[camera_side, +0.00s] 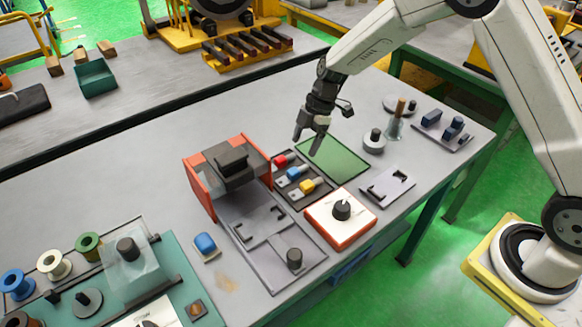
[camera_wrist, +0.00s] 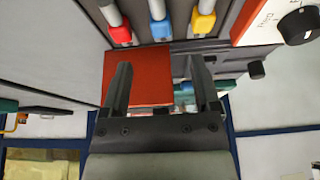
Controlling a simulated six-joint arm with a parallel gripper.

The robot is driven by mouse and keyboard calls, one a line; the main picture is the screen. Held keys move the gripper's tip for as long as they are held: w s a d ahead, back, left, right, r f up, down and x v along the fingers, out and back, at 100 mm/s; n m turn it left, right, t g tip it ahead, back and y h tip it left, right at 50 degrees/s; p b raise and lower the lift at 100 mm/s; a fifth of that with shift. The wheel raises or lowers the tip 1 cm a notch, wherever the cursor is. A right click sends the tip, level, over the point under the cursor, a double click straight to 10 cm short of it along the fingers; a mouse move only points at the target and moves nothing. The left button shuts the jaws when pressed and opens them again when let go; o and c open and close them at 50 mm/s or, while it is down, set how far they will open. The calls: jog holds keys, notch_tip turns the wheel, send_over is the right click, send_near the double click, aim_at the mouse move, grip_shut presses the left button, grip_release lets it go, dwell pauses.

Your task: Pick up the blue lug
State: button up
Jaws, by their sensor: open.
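The blue lug (camera_side: 295,173) lies in the dark tray (camera_side: 322,205) in the side view, between the red lug (camera_side: 281,160) and the yellow lug (camera_side: 306,187). In the wrist view the blue lug (camera_wrist: 161,30) is at the top middle, with the red lug (camera_wrist: 120,34) to its left and the yellow lug (camera_wrist: 203,22) to its right. Each lug has a grey shank. My gripper (camera_side: 308,144) is open and empty, above the table near the lug tray and apart from the lugs. Its two fingers (camera_wrist: 160,75) point toward the lugs in the wrist view.
A press-like fixture with orange-red side plates (camera_side: 200,190) stands left of the tray. A white and orange box with a black knob (camera_side: 341,209) sits close to the tray's right. A green mat (camera_side: 335,158) lies behind. Open table lies at left rear.

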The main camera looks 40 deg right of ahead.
aim_at(294, 170)
jog(key=shift+x, duration=1.3)
jog(key=shift+x, duration=2.65)
jog(key=shift+a, duration=0.1)
jog(key=shift+r, duration=0.1)
grip_shut()
